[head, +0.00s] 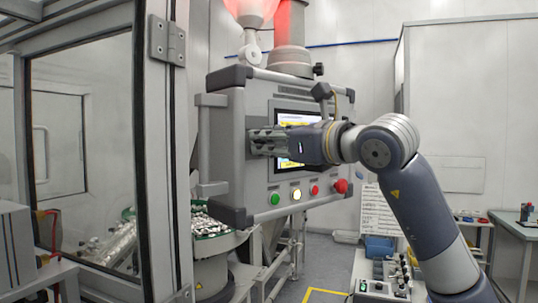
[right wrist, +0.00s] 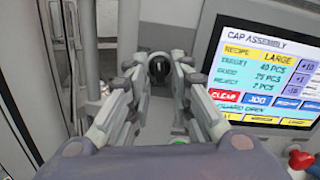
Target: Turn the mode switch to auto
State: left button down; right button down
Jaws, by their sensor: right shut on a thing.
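The mode switch (right wrist: 159,65) is a black round knob on the grey control panel (head: 228,165), left of the screen. In the right wrist view it sits between the fingertips of my right gripper (right wrist: 160,72), which is shut on it. In the head view my right gripper (head: 256,142) reaches the panel from the right and hides the switch. The knob's pointer and position marks cannot be made out. My left gripper is not in view.
The touchscreen (head: 296,117) also shows in the right wrist view (right wrist: 262,70), reading CAP ASSEMBLY, recipe LARGE. Below it are a green button (head: 275,198), a lit white button (head: 296,194), a red button (head: 314,190) and a red mushroom button (head: 340,186). A red-lit beacon (head: 290,22) stands above.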

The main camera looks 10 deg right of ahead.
jog(key=shift+s+a+r+m+b, duration=0.1)
jog(key=shift+m+b, duration=1.55)
jog(key=shift+m, duration=1.15)
jog(key=shift+a+m+b, duration=0.1)
jog(key=shift+m+b, duration=1.55)
jog(key=shift+m, duration=1.15)
jog(key=c, duration=1.5)
grip_release()
jog(key=shift+o, duration=0.2)
